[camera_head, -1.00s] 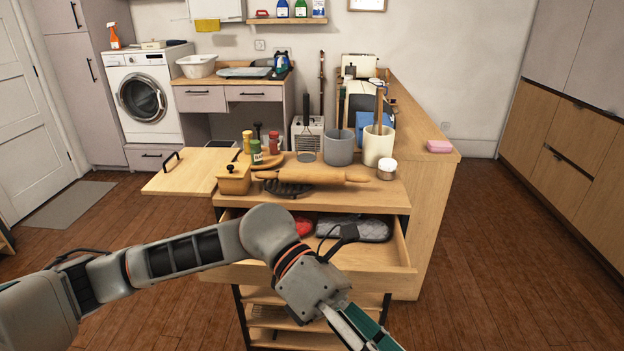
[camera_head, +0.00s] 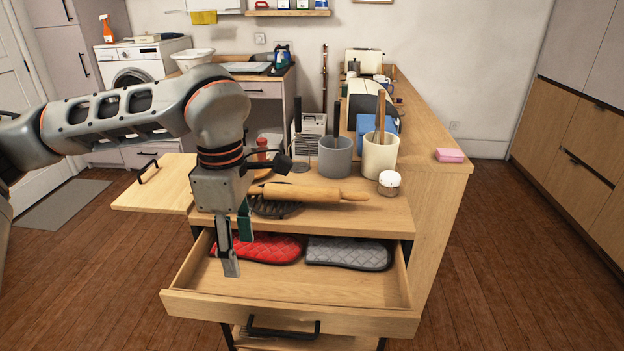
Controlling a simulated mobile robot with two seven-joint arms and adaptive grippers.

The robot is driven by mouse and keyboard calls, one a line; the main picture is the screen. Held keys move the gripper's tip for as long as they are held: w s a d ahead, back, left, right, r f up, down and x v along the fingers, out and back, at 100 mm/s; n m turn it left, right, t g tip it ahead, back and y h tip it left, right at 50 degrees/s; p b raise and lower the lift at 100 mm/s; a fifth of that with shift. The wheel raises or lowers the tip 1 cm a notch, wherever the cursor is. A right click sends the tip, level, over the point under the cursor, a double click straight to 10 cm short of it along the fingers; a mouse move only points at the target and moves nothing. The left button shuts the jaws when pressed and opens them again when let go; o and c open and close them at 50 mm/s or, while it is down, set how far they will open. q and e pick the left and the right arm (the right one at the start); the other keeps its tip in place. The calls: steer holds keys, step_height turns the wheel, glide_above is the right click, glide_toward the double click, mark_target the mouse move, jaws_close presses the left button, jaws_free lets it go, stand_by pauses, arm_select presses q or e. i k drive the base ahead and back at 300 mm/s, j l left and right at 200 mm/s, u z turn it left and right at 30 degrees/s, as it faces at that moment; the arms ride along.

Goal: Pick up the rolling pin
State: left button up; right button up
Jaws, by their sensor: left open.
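The wooden rolling pin (camera_head: 315,193) lies lengthwise left to right on top of the wooden cabinet (camera_head: 370,217). Its left end is partly hidden behind my left arm. Part of it lies over a dark trivet (camera_head: 275,208). My left gripper (camera_head: 238,258) points down, open and empty, in front of the cabinet top and over the open drawer, left of the pin's middle. It is apart from the pin. My right gripper is not in view.
The open drawer (camera_head: 290,318) holds a red oven mitt (camera_head: 268,248) and a grey one (camera_head: 348,253). Behind the pin stand a grey crock (camera_head: 335,158), a cream crock (camera_head: 380,157) and a white-lidded jar (camera_head: 389,183).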

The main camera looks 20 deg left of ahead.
mark_target(304, 193)
steer(key=i, duration=1)
